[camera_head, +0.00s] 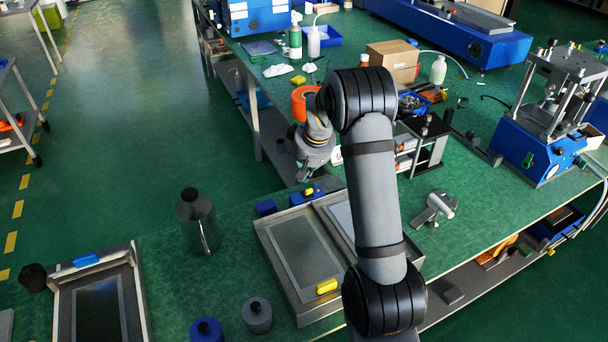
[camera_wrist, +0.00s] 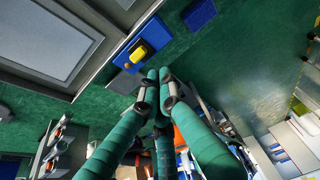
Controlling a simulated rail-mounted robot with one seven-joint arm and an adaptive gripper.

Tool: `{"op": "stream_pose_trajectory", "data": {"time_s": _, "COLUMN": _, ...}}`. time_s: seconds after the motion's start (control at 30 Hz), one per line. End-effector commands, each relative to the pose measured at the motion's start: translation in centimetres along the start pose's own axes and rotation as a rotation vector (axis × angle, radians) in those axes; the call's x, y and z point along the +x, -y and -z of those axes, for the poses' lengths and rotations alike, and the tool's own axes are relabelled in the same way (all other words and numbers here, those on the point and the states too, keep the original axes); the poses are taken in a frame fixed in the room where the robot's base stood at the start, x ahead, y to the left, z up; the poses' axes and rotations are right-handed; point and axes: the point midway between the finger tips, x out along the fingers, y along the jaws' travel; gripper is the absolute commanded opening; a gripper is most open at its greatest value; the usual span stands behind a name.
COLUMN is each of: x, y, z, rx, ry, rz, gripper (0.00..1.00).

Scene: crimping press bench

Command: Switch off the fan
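I cannot clearly make out a fan in either view. A small blue block with a yellow part on top (camera_head: 308,191) sits at the far edge of a metal-framed tray unit (camera_head: 265,240). The same blue and yellow block (camera_wrist: 138,54) shows close up in the wrist view. My gripper (camera_wrist: 159,76) points toward it, with its teal fingers drawn together at the tips and nothing seen between them. The fingertips appear just beside the block; I cannot tell whether they touch it. In the head view my gripper (camera_head: 304,177) hangs just beyond the block, partly hidden by its wrist.
A plain blue block (camera_head: 266,207) stands left of the yellow-topped one. A dark bottle (camera_head: 197,222) stands left of the tray. An orange tape roll (camera_head: 304,101) and a cardboard box (camera_head: 392,60) lie behind my arm. A blue-based press (camera_head: 540,148) stands right.

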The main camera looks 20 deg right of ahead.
Motion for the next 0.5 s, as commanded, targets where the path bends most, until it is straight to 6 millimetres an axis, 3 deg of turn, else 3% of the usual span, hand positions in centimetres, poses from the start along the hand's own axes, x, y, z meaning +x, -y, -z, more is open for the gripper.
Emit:
{"op": "stream_pose_trajectory", "data": {"time_s": 0.27, "x": -0.2, "y": 0.0, "z": 0.5, "rx": -0.001, "ry": -0.001, "rz": 0.0, "gripper": 0.0}}
{"op": "stream_pose_trajectory", "data": {"time_s": 0.5, "x": -0.8, "y": 0.0, "z": 3.5, "rx": -0.001, "ry": -0.001, "rz": 0.0, "gripper": 0.0}}
